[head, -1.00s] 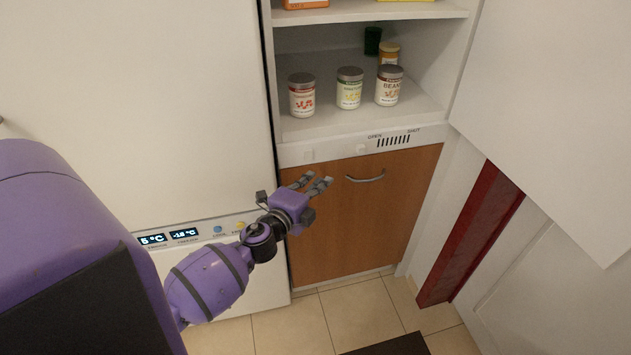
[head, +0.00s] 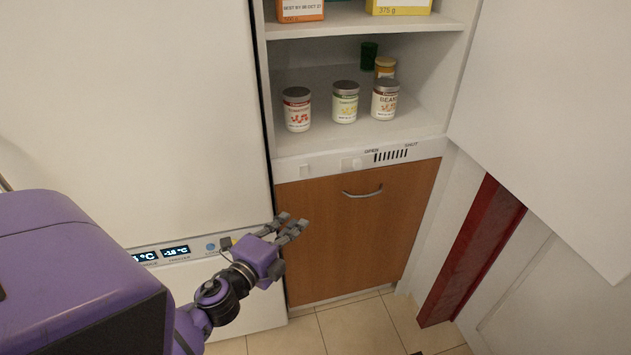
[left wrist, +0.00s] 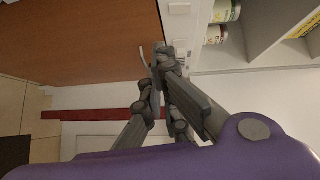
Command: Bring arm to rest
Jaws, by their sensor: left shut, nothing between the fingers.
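My left arm comes in from the left in the head view, purple with dark joints. Its gripper (head: 291,226) is in front of the upper left part of the brown cabinet door (head: 350,235), below the open shelf. The gripper is shut with nothing between its fingers. In the left wrist view the dark fingers (left wrist: 160,62) come together at their tips, with the brown door and its handle behind them. My right gripper is in neither view.
Several cans, one a tomato-red labelled can (head: 297,112), stand on the open shelf (head: 330,139). A white fridge front (head: 130,110) with a lit display is at left. An open white door (head: 560,120) hangs at right. Tiled floor (head: 350,325) lies below.

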